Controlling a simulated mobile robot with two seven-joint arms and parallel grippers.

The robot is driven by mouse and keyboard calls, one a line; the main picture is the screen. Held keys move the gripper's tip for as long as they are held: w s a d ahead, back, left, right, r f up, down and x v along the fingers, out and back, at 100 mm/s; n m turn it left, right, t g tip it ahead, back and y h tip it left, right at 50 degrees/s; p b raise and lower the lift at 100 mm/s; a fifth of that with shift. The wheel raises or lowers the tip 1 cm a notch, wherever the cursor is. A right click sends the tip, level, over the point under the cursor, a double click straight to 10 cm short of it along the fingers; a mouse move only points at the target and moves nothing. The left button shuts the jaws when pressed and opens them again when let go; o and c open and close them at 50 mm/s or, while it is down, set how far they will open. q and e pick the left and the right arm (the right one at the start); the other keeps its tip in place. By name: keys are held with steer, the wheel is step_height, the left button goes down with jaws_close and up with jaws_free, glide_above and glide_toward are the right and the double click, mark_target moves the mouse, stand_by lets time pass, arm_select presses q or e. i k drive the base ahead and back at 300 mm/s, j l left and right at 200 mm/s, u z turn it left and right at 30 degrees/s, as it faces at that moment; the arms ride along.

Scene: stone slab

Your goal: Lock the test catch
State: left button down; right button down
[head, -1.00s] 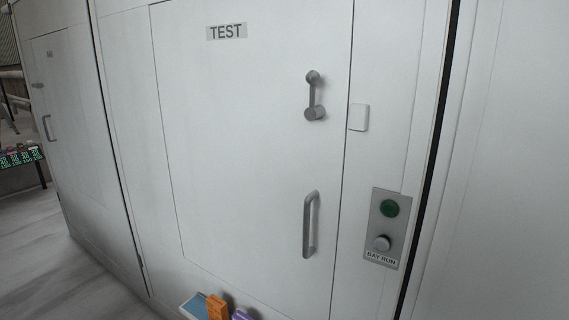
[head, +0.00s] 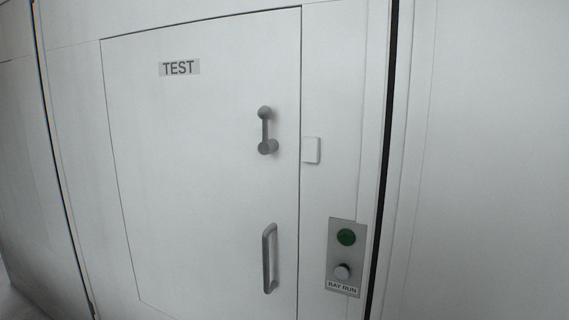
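The test catch (head: 266,131) is a grey lever on the white door (head: 190,190) labelled TEST (head: 179,68), in the head view. Its arm stands vertical, with a round knob at the top and a thicker round end at the bottom. A white keeper block (head: 311,150) sits on the frame just right of the door's edge, apart from the lever. The door lies against its frame with a thin seam around it. Neither of my grippers is in view.
A grey vertical pull handle (head: 269,258) is below the catch. A grey panel labelled BAY RUN (head: 343,287), with a green lamp (head: 346,237) and a pale round knob (head: 342,271), is at the lower right. Nothing stands in front of the door.

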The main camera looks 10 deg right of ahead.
mark_target(267, 147)
steer(key=i+j+z, duration=0.1)
steer(key=z, duration=0.25)
steer(key=j+z, duration=0.35)
steer(key=i+j+z, duration=0.15)
steer(key=j, duration=0.15)
steer(key=j+z, duration=0.15)
steer(key=j, duration=0.2)
steer(key=i+j+z, duration=0.15)
steer(key=j, duration=0.6)
steer(key=j+z, duration=0.15)
steer(key=j, duration=1.7)
steer(key=i+j, duration=0.1)
steer(key=j, duration=1)
